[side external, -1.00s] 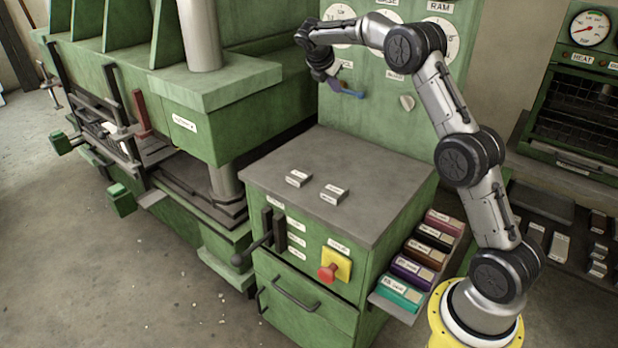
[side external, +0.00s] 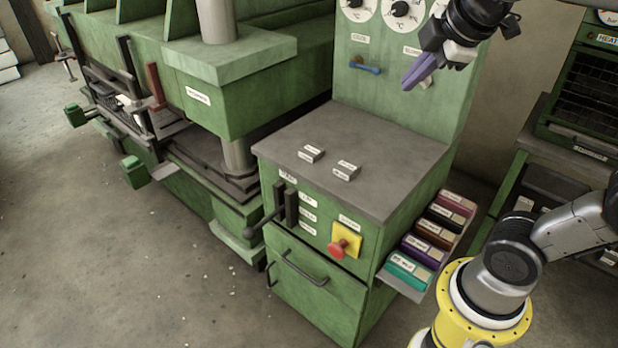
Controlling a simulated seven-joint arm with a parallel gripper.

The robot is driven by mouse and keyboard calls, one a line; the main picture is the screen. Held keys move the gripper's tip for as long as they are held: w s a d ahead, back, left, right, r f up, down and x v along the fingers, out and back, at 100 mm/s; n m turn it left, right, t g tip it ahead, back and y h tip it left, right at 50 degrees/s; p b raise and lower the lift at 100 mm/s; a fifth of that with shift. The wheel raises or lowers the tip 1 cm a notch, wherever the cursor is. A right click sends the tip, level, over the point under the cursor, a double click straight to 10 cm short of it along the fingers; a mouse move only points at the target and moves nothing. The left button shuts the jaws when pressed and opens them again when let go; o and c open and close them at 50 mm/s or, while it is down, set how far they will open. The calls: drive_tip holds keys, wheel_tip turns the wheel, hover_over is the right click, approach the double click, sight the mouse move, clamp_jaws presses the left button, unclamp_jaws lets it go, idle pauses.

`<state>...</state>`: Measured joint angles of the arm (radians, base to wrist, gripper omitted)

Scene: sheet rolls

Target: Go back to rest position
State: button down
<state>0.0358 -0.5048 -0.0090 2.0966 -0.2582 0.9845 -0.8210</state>
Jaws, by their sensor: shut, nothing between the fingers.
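My gripper (side external: 409,83) hangs in front of the upright green control panel (side external: 465,85), at the upper right. Its purple fingers are together and point down and to the left, with nothing held. They are apart from the grey cabinet top (side external: 350,200) below. The upper part of my arm runs out of the frame at the right.
The panel carries dials (side external: 402,10) and a blue lever (side external: 365,67). Two small labelled blocks (side external: 311,154) lie on the cabinet top. A red button (side external: 345,248) sits on the cabinet front. A rack of coloured boxes (side external: 428,250) stands near my base. A green press (side external: 225,120) stands left.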

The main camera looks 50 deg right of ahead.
drive_tip(key=s+a+f+m+y, duration=0.1)
drive_tip(key=s+a+f+m, duration=0.1)
drive_tip(key=s+f+m, duration=0.2)
drive_tip(key=s+a+f+m+g+y, duration=0.1)
drive_tip(key=s+a+f+m+y, duration=0.1)
drive_tip(key=s+f+m, duration=0.3)
wheel_tip(320, 180, down, 2)
drive_tip(key=shift+a+f+m, duration=0.1)
drive_tip(key=shift+a+m, duration=0.4)
drive_tip(key=shift+a, duration=0.3)
idle(0.9)
